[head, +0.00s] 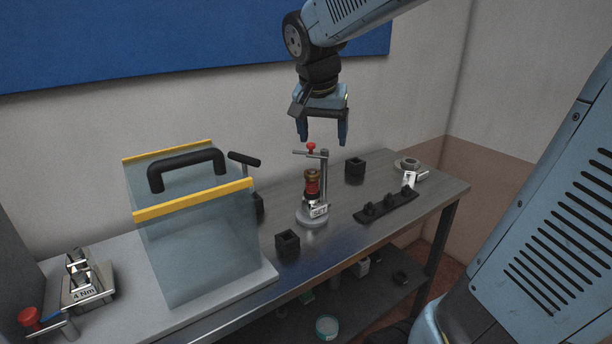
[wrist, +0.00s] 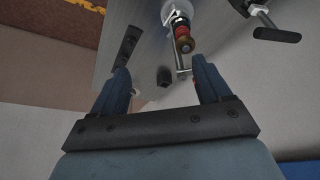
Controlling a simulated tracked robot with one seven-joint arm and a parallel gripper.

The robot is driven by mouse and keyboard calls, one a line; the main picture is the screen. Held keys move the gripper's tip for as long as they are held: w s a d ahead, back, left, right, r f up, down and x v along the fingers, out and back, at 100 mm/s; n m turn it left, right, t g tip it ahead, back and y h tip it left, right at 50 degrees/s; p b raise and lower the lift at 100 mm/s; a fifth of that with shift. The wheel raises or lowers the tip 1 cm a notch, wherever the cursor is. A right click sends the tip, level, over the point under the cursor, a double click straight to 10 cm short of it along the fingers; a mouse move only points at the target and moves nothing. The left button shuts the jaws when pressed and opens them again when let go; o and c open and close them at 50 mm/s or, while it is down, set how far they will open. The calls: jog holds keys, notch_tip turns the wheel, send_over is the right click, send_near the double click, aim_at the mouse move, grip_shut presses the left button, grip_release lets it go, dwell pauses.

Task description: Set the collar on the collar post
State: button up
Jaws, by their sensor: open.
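My gripper (head: 323,140) is open and empty, pointing down above the bench; its two fingers also show in the wrist view (wrist: 160,68). Below it stands a round-based fixture (head: 312,217) with a "SET" label, a red and brass cylinder (head: 312,183) and a side rod with a red-knobbed arm over it. The cylinder also shows in the wrist view (wrist: 182,36). A grey ring-shaped piece (head: 405,163) lies at the bench's right back, with a white tag beside it; it may be the collar. I cannot tell for certain which part is the collar post.
A clear box with yellow edges and a black handle (head: 187,165) stands at the left. Black square cups (head: 287,243) (head: 355,168) and a black strip with knobs (head: 387,206) are near the fixture. A "4 Nm" metal block (head: 88,284) is far left. A T-handle (head: 244,158) stands behind.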

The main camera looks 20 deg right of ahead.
jog(key=w+a+f+m+h, duration=0.1)
jog(key=w+a+f+m, duration=0.15)
jog(key=w, duration=0.55)
send_over(311, 172)
jog(key=s+a, duration=0.1)
jog(key=a, duration=0.1)
notch_tip(311, 172, down, 7)
jog(key=shift+m+g, duration=0.3)
jog(key=shift+m, duration=0.05)
jog(key=shift+s+x, duration=0.15)
jog(key=shift+x, duration=1.25)
jog(key=shift+s+x, duration=0.1)
jog(key=shift+x, duration=1.3)
jog(key=shift+d, duration=0.15)
jog(key=c, duration=1.2)
